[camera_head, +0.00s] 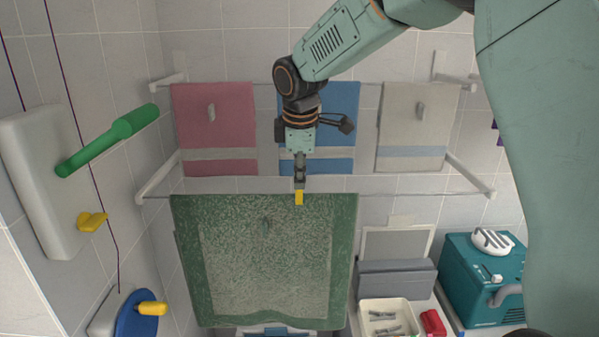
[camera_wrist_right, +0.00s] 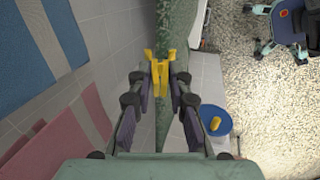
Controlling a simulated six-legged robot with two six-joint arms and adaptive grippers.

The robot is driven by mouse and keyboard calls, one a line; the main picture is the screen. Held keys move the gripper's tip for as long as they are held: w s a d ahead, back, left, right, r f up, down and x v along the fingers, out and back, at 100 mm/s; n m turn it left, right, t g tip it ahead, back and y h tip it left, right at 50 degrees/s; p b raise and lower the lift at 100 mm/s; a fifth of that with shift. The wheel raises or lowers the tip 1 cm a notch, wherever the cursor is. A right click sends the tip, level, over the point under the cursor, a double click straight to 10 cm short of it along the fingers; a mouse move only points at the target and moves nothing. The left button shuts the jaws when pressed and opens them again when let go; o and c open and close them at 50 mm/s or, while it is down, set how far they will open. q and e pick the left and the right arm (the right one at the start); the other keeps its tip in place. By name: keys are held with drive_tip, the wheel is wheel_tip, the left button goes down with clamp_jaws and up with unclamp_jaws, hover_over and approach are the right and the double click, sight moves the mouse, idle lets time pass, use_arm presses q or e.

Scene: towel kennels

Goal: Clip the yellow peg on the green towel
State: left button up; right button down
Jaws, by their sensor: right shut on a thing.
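The yellow peg (camera_head: 299,197) is at the tips of my right gripper (camera_head: 299,184), just at the top edge of the green towel (camera_head: 265,270). In the right wrist view, my right gripper (camera_wrist_right: 160,84) is shut on the yellow peg (camera_wrist_right: 160,78), whose two prongs point away, spread apart. The green towel (camera_wrist_right: 176,30) shows there as a narrow strip behind and beside the peg. I cannot tell whether the prongs straddle its edge. The towel hangs from the front rail, with a patterned middle and a darker border. My left gripper is not in view.
Pink (camera_head: 214,120), blue (camera_head: 345,110) and beige (camera_head: 417,125) towels hang on the back rail, the pink and beige with grey pegs. A green handle (camera_head: 108,140) juts from the left wall. A tray of pegs (camera_head: 388,318) and a teal case (camera_head: 480,280) stand lower right.

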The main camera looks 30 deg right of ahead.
drive_tip(key=shift+f, duration=0.5)
idle(0.4)
drive_tip(key=c, duration=1.2)
unclamp_jaws()
drive_tip(key=shift+o, duration=0.2)
drive_tip(key=o, duration=0.5)
drive_tip(key=shift+c, duration=0.2)
drive_tip(key=shift+r, duration=4.05)
drive_tip(key=shift+f, duration=0.1)
